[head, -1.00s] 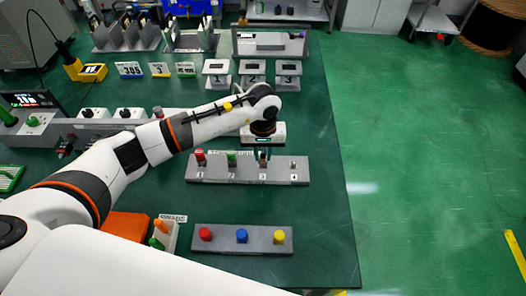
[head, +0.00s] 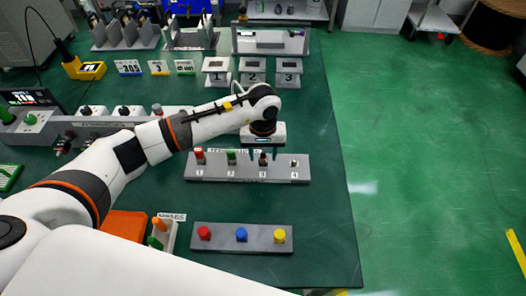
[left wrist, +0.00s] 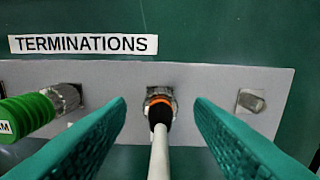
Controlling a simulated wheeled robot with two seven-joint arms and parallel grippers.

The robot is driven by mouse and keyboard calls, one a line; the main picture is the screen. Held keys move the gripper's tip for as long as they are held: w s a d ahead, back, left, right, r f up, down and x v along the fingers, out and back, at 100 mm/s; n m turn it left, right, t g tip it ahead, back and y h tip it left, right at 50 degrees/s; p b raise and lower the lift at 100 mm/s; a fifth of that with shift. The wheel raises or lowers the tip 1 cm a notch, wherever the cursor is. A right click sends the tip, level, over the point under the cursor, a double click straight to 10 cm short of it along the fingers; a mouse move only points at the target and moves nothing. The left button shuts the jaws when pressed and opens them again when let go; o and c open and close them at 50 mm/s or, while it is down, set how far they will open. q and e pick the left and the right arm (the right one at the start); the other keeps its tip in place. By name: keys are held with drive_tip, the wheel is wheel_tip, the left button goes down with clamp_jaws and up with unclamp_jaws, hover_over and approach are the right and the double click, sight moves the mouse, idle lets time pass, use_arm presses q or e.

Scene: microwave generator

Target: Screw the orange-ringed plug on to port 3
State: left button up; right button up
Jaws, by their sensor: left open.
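The grey terminations block (head: 222,177) has a row of ports numbered 1 to 4. The orange-ringed plug (left wrist: 158,103) sits at port 3, with a black body and a white cable running toward the camera. It shows small in the head view (head: 263,157). Its orange ring lies against the metal port; I cannot tell how tightly it is seated. My left gripper (head: 263,154) is open above port 3. In the left wrist view its teal fingers (left wrist: 160,128) stand either side of the plug and cable, apart from both. My right gripper is not in view.
A red plug (head: 200,156) is on port 1 and a green plug (head: 231,157) on port 2, close on the left. Port 4 (head: 294,162) is bare. A grey block with red, blue and yellow caps (head: 262,246) lies nearer. Numbered stands (head: 252,72) are behind.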

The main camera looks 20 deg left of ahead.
use_arm(q)
wheel_tip(320, 180, up, 12)
drive_tip(key=b, duration=0.1)
drive_tip(key=shift+b, duration=0.4)
idle(0.3)
